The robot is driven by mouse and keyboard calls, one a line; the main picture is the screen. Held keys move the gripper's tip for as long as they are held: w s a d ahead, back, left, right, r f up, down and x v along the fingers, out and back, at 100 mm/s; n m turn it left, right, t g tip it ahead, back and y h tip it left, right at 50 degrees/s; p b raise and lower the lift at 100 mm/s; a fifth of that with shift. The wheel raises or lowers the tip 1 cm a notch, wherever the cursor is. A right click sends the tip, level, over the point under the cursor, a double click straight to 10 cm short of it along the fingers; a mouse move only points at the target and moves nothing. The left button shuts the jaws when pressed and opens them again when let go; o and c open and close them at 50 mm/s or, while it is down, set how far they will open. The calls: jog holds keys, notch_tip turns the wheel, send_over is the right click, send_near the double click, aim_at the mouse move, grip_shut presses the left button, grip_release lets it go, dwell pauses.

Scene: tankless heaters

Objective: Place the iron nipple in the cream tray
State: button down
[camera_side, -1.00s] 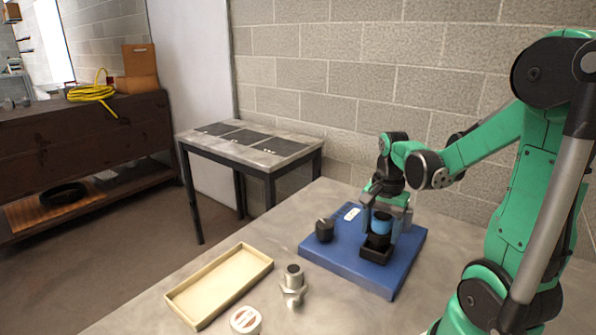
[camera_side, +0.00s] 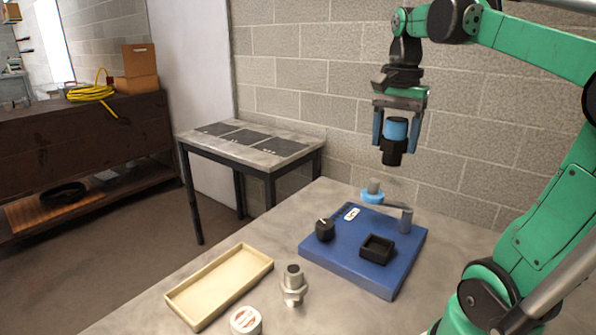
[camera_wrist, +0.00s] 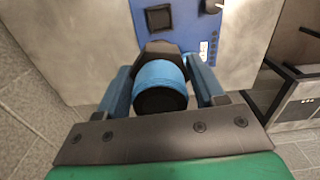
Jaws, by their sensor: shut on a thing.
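My gripper (camera_side: 396,132) is shut on the iron nipple (camera_side: 393,151), a dark piece with a blue band and a black hex part at its lower end. It hangs roughly upright in the air, well above the blue board. In the wrist view the nipple (camera_wrist: 160,80) sits between the two blue fingers, with its dark round end facing the camera. The cream tray (camera_side: 186,310) is a shallow, empty rectangle at the front left of the table, well away from my gripper.
The blue board (camera_side: 340,262) bears an empty black square holder (camera_side: 377,249), a black knob (camera_side: 325,230) and a grey pipe (camera_side: 405,220). A blue-banded metal fitting (camera_side: 372,192) is behind it. A silver fitting (camera_side: 293,286) and a round white-red item (camera_side: 246,321) stand near the tray.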

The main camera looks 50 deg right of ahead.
jog(key=shift+w+r, duration=0.25)
jog(key=w+a+f+n, duration=0.2)
jog(key=w+a+f, duration=0.15)
jog(key=w, duration=0.35)
jog(key=w+a+f+n, duration=0.3)
jog(key=w+a, duration=0.2)
jog(key=w, duration=0.2)
jog(key=w+a+f+n, duration=0.5)
jog(key=a+f, duration=0.4)
jog(key=a, duration=0.5)
jog(key=shift+m, duration=0.8)
jog(key=shift+w+d+f, duration=0.1)
jog(key=shift+w+f, duration=0.05)
jog(key=shift+f, duration=0.9)
jog(key=shift+w+d+f, duration=0.1)
jog(key=shift+w+f, duration=0.1)
jog(key=shift+f, duration=0.85)
jog(key=shift+w+d+f, duration=0.1)
jog(key=shift+w+f, duration=0.05)
jog(key=shift+f, duration=0.9)
jog(key=shift+f, duration=0.55)
grip_release()
